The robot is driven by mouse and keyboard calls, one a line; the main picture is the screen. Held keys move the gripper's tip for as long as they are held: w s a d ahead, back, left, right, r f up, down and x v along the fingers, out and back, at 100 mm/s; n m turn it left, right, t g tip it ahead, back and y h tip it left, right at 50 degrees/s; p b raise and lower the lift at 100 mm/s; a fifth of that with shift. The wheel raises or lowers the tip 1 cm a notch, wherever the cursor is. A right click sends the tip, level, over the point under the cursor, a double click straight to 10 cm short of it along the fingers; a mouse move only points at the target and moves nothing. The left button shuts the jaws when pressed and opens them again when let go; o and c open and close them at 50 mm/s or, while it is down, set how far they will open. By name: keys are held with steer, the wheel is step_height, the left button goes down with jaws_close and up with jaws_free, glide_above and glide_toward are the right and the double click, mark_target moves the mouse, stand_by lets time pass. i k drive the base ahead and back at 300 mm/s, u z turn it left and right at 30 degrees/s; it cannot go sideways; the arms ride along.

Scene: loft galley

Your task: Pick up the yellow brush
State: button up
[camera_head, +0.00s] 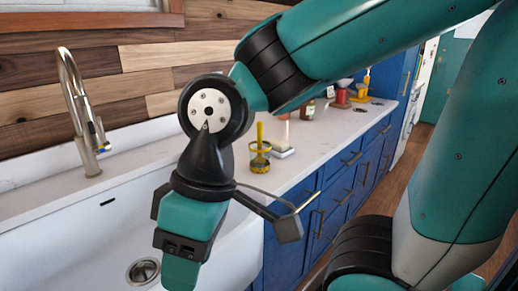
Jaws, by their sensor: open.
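The yellow brush (260,136) stands upright on the white counter to the right of the sink. Its lower end is in a small yellow holder (259,161), so that end is hidden. My gripper (215,238) hangs over the sink, in front of and below the brush in the picture. It is open and apart from the brush. I see no object held in it, though its fingertips are partly out of clear view.
A white sink (105,222) with a tall metal faucet (77,105) fills the left. A white dish with a block (281,151) sits right beside the brush. Bottles and a red container (341,97) stand farther back on the counter. Blue cabinets (285,250) run below.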

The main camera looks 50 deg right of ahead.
mark_target(259, 124)
steer(key=z, duration=1.2)
steer(key=k, duration=0.45)
steer(key=u, duration=0.9)
steer(key=i, duration=0.6)
steer(key=z, duration=0.9)
